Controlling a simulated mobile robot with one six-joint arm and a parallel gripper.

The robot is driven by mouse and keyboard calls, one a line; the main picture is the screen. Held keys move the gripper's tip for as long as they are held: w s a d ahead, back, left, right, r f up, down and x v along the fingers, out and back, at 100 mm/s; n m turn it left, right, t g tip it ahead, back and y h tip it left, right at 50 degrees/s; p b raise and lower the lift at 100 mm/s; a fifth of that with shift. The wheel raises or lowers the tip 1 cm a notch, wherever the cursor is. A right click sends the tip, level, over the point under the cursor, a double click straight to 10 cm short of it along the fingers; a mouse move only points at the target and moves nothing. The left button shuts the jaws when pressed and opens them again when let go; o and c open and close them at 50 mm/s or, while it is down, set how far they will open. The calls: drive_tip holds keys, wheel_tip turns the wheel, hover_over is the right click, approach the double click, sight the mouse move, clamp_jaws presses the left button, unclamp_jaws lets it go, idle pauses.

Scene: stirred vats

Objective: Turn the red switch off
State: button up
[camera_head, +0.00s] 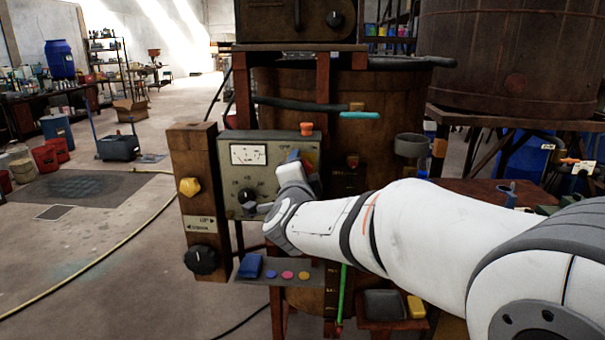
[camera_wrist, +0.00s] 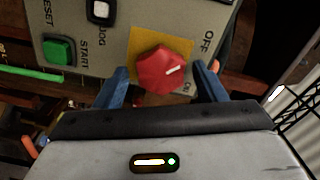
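The red switch (camera_wrist: 160,72) is a knob on a yellow plate on a grey panel, seen in the wrist view. Its white mark points to the right, between the OFF label (camera_wrist: 208,42) and the ON label (camera_wrist: 190,87); I cannot tell which it is set to. My gripper (camera_wrist: 162,82) is open, with one blue finger on each side of the switch. Whether the fingers touch it is unclear. In the head view my gripper (camera_head: 293,160) is at the right part of the panel (camera_head: 250,155) and hides most of the switch.
A green START button (camera_wrist: 58,50) and a white JOG button (camera_wrist: 101,10) share the panel. An orange mushroom knob (camera_head: 306,128) stands on top of the panel. A wooden post (camera_head: 190,150) with a yellow knob and a black knob is on the left. A shelf with coloured buttons (camera_head: 287,274) sits below.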

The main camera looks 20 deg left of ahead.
drive_tip(key=v, duration=0.7)
drive_tip(key=shift+s+d, duration=0.1)
drive_tip(key=shift+s, duration=0.3)
drive_tip(key=s+d+f+n+g+p, duration=0.1)
drive_tip(key=d+f+n+g, duration=0.15)
drive_tip(key=d, duration=0.25)
drive_tip(key=s+d+f+n+g+y+p, duration=0.1)
drive_tip(key=d+f+n+g, duration=0.1)
drive_tip(key=d+n+g, duration=0.3)
drive_tip(key=s+d+f+n+p, duration=0.1)
drive_tip(key=d+f+n+p, duration=0.1)
drive_tip(key=d, duration=0.4)
drive_tip(key=s+d+f+g+h, duration=0.1)
drive_tip(key=s+d+f+g, duration=0.1)
drive_tip(key=s+d, duration=0.3)
drive_tip(key=s+d+f+n+g+h+p, duration=0.1)
drive_tip(key=s+d+f+g+h, duration=0.1)
drive_tip(key=s+d, duration=0.4)
drive_tip(key=s+d+f+n+g+h+p, duration=0.1)
drive_tip(key=s+d+f+g+h, duration=0.1)
drive_tip(key=s+d, duration=0.3)
drive_tip(key=shift+s+d+f+g, duration=0.15)
drive_tip(key=shift+d+f+g, duration=0.05)
drive_tip(key=shift+d+g, duration=0.25)
drive_tip(key=shift+s+d+f+g, duration=0.2)
drive_tip(key=shift+d+g, duration=0.1)
drive_tip(key=shift+d, duration=0.25)
